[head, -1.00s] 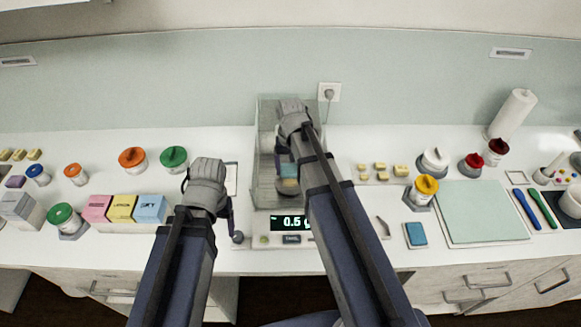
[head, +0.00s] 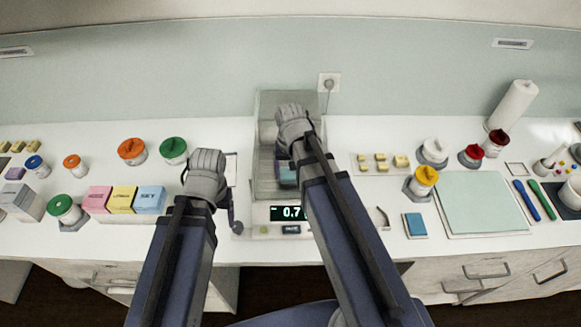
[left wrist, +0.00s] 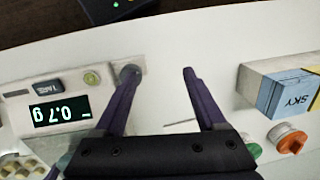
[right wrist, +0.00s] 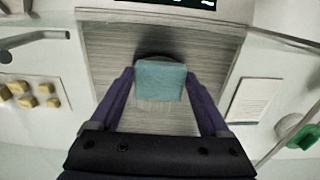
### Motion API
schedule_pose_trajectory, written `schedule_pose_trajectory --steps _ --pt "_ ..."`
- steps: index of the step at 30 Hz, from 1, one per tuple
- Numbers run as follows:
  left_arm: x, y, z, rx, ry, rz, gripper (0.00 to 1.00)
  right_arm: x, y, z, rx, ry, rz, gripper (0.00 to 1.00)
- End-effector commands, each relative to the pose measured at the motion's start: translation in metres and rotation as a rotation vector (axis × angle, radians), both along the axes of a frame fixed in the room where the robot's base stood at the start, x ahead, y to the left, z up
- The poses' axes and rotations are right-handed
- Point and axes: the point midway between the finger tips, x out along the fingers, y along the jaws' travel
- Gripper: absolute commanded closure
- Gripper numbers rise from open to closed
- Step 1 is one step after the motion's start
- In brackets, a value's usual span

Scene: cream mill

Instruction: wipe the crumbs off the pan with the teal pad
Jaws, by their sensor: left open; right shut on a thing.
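The pan (right wrist: 115,40) is a grey brushed-metal plate inside a clear glass shield (head: 262,165) on the scale. A pale streaked patch lies just below the pad in the right wrist view. I cannot make out separate crumbs. My left gripper (left wrist: 158,72) is open and empty, low beside the scale's left front corner.
The shield walls stand close around my right gripper. Pink, yellow and blue boxes (head: 122,200) stand left of my left arm. Small yellow blocks (head: 381,161), a blue pad (head: 415,224) and a pale green mat (head: 482,208) lie to the right.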

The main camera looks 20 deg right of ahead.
Motion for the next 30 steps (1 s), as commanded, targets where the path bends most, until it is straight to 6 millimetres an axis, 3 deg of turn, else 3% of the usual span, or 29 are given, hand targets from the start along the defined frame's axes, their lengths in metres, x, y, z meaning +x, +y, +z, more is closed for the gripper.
schedule_pose_trajectory --steps 1,3,14,30 --pt "0.0 0.0 -0.001 0.0 0.0 0.0 0.27 -0.012 0.003 -0.001 0.003 0.013 0.002 0.72" --pt "0.0 0.0 -0.002 0.0 0.0 0.0 0.27 -0.015 0.004 -0.002 0.003 0.013 0.001 0.72" --pt "0.0 0.0 0.001 0.0 0.0 0.0 0.27 -0.014 0.004 0.001 0.003 0.012 0.0 0.72" --pt "0.0 0.0 0.0 0.0 0.0 0.0 0.27 0.022 -0.006 0.0 0.002 0.008 -0.001 0.72"
